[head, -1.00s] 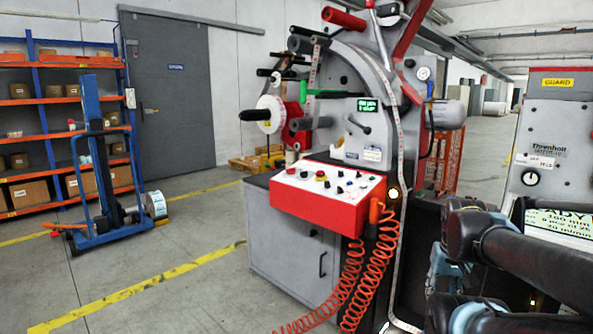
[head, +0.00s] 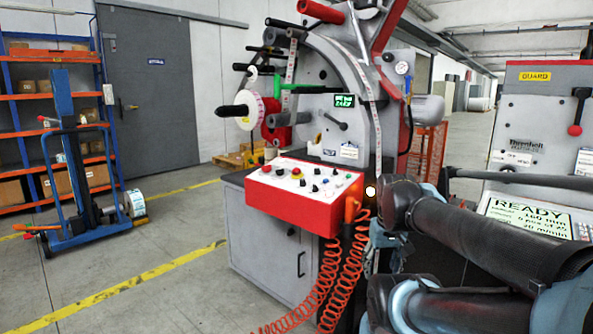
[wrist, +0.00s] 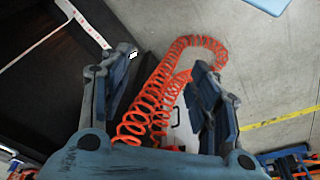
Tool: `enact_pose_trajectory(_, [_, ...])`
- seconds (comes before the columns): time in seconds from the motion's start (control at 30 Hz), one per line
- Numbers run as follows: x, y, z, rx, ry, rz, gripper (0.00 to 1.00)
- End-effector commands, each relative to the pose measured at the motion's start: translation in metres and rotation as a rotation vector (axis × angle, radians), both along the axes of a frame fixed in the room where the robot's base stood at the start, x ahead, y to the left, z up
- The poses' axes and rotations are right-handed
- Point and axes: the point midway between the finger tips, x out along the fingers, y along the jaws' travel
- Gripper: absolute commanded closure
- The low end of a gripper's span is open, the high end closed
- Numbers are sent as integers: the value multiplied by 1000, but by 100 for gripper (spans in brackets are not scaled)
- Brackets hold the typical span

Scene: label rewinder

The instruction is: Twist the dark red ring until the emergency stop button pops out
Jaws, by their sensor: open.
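The red control panel box (head: 292,212) with a white sloped top is near the middle of the head view. On its top, a red button with a yellow surround (head: 296,172) looks like the emergency stop; a plain red button (head: 267,170) is at the left end. The dark red ring is too small to make out. My gripper (wrist: 165,60) is open and empty in the wrist view, pointing down past the coiled cord, with no button between its fingers. In the head view my arm is right of the panel, apart from its top.
Orange coiled cords (head: 331,275) hang below the panel, and also show between and beyond my fingers in the wrist view (wrist: 155,95). A grey cabinet (head: 262,235) stands under the panel. A machine with a READY screen (head: 532,213) is at right.

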Motion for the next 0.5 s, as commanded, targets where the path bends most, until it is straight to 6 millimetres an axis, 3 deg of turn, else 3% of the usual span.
enact_pose_trajectory(0.3, [78,18,100,-55,27,357,44])
enact_pose_trajectory(0.5, [134,33,157,-89,43,600,44])
